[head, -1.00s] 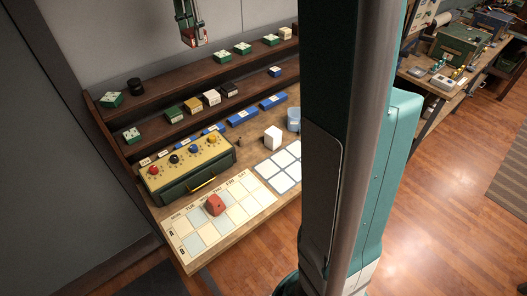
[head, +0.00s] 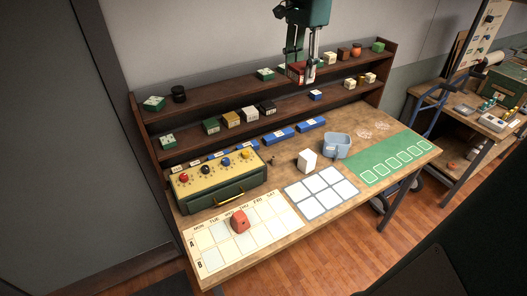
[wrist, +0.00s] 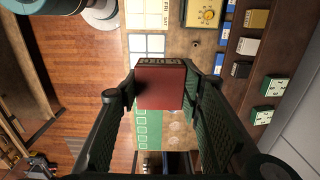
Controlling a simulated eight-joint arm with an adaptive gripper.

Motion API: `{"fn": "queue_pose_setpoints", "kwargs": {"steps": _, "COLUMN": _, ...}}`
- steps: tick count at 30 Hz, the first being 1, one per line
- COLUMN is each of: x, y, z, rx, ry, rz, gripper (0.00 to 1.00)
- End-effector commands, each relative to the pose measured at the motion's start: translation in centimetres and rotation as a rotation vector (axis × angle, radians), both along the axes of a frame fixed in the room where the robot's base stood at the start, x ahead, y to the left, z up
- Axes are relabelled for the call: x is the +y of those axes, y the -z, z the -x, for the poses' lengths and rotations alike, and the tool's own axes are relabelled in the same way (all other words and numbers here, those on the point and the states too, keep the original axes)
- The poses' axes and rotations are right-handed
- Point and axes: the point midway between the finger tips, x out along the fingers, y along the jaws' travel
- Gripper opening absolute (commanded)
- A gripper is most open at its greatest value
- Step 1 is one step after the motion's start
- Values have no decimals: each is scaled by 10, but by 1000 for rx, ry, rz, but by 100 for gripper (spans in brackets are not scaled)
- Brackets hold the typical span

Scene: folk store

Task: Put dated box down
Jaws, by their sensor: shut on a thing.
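My gripper (head: 302,72) is shut on a dark red box and hangs in front of the upper shelf, well above the desk. In the wrist view the box (wrist: 160,88) sits between the two fingers of the gripper (wrist: 160,92), and a pale printed strip runs along its upper edge in that picture. The strip's text is too small to read surely. In the head view the box (head: 298,72) is partly hidden by a finger. A weekday mat (head: 262,243) with rows A and B lies on the desk's left front, bearing a red block (head: 240,221).
A yellow-topped console (head: 215,172) stands behind the mat. A white-card grid (head: 319,186), a white block (head: 306,160), a blue bin (head: 337,145) and a green mat (head: 397,156) lie to its right. Two shelves with small boxes line the wall. Bare wood shows around these.

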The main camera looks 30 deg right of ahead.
Motion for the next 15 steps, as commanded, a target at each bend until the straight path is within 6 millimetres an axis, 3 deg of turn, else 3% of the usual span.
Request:
{"fn": "queue_pose_setpoints", "kwargs": {"steps": 6, "x": -6, "y": 6, "z": 27, "rx": 0, "ry": 4, "rz": 0, "gripper": 23}}
{"fn": "queue_pose_setpoints", "kwargs": {"steps": 15, "x": -6, "y": 55, "z": 25, "rx": 0, "ry": 2, "rz": 0, "gripper": 23}}
